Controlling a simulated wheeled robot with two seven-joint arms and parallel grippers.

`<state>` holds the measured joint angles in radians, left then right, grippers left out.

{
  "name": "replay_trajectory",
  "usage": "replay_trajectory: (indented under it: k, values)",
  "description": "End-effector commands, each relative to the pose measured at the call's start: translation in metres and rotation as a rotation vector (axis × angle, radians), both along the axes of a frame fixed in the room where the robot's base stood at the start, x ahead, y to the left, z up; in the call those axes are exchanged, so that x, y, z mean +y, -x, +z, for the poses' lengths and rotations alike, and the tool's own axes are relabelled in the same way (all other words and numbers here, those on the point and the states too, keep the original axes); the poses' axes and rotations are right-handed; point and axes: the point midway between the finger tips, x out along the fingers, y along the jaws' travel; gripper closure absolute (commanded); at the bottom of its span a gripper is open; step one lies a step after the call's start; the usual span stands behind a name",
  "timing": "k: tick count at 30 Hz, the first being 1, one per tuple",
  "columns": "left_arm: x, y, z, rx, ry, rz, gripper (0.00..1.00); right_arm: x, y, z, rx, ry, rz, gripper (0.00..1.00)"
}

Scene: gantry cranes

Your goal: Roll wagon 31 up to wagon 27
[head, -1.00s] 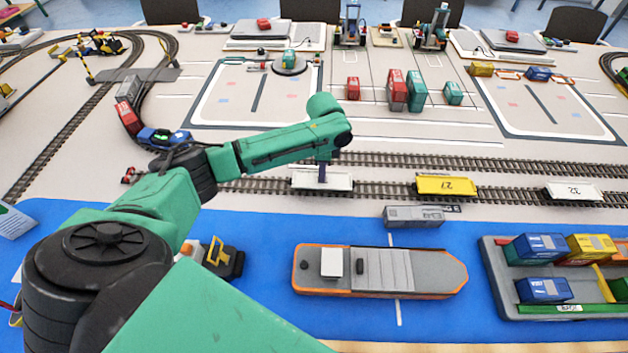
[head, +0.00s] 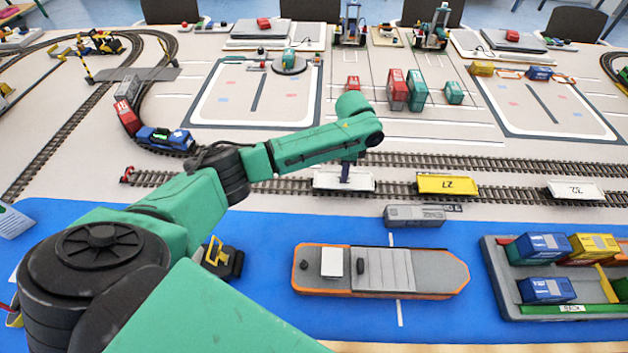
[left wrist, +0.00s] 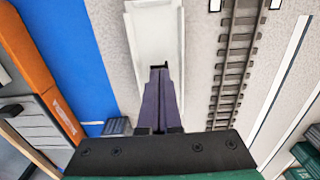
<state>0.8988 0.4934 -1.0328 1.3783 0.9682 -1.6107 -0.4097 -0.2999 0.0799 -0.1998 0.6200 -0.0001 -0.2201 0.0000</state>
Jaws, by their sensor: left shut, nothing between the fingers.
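The white wagon (head: 328,182), taken as wagon 31, stands on the near track; its number is hidden or unreadable behind my arm. Yellow wagon 27 (head: 447,184) stands on the same track to its right, with a short stretch of bare rail between them. My left gripper (head: 344,184) is shut and empty, with its fingertips pointing down at the white wagon's bed. In the left wrist view the closed fingers (left wrist: 158,72) reach over the white wagon (left wrist: 150,25); whether they touch it I cannot tell. My right gripper is not in view.
White wagon 32 (head: 575,191) stands farther right on the same track. A grey container (head: 414,216) lies just in front of the track near wagon 27. The ship (head: 430,272) sits on the blue area in front. A second track (head: 450,162) runs behind, empty here.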

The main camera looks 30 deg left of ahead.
Motion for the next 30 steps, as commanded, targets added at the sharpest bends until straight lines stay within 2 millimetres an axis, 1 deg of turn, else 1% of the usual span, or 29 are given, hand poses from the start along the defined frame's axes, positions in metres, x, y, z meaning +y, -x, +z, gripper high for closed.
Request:
replay_trajectory:
  k: [16, 30]
  values:
    - [-0.03, -0.014, -0.001, 0.0, -0.001, -0.001, 1.0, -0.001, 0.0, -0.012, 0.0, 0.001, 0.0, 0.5]
    - [-0.056, -0.026, -0.002, 0.0, 0.0, -0.001, 1.0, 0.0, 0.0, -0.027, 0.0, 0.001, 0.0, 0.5]
